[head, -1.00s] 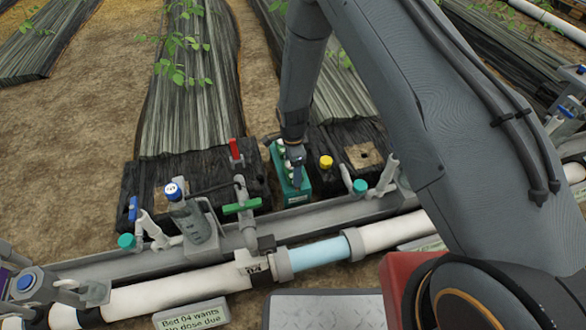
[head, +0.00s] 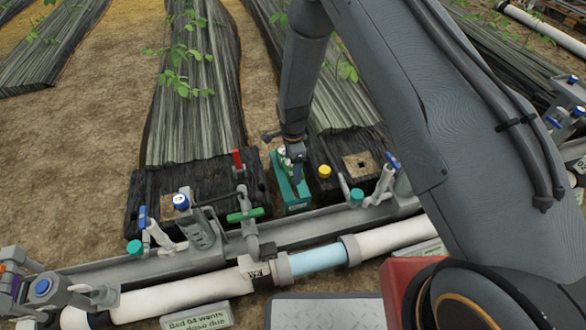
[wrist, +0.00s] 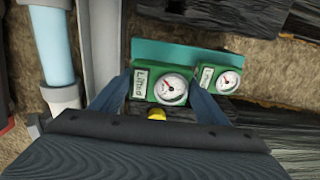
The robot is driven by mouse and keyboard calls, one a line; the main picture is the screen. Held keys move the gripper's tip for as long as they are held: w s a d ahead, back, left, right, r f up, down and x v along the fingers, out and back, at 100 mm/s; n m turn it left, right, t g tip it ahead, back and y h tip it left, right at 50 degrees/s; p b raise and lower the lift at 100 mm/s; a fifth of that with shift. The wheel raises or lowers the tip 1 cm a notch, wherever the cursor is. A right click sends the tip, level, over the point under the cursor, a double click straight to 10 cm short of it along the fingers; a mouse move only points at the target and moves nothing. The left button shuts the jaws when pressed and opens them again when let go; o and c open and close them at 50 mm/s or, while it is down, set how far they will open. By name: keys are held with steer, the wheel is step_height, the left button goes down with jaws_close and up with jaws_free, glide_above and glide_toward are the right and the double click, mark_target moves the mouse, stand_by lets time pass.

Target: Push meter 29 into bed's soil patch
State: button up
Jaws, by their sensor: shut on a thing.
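Two green meters with round white dials stand side by side in the wrist view. The left meter (wrist: 161,86) has a label reading "Lifted" and sits between the fingers of my gripper (wrist: 158,96), which is shut on it. The other meter (wrist: 217,78) is just to the right, outside the fingers. I cannot read a number on either. Both are at a teal holder (head: 291,192) beside the pipe rail; its edge also shows in the wrist view (wrist: 190,54). A square tan soil patch (head: 357,161) shows in the dark bed end right of the holder. My gripper (head: 297,172) partly hides the meters there.
A yellow cap (head: 324,171) stands between holder and soil patch. A red-handled valve (head: 238,159) and a green lever (head: 245,215) are to the left. A grey rail and white pipe (head: 390,233) run in front. Bare ground (head: 80,130) lies left.

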steer(key=shift+r+p, duration=1.55)
steer(key=shift+r, duration=0.75)
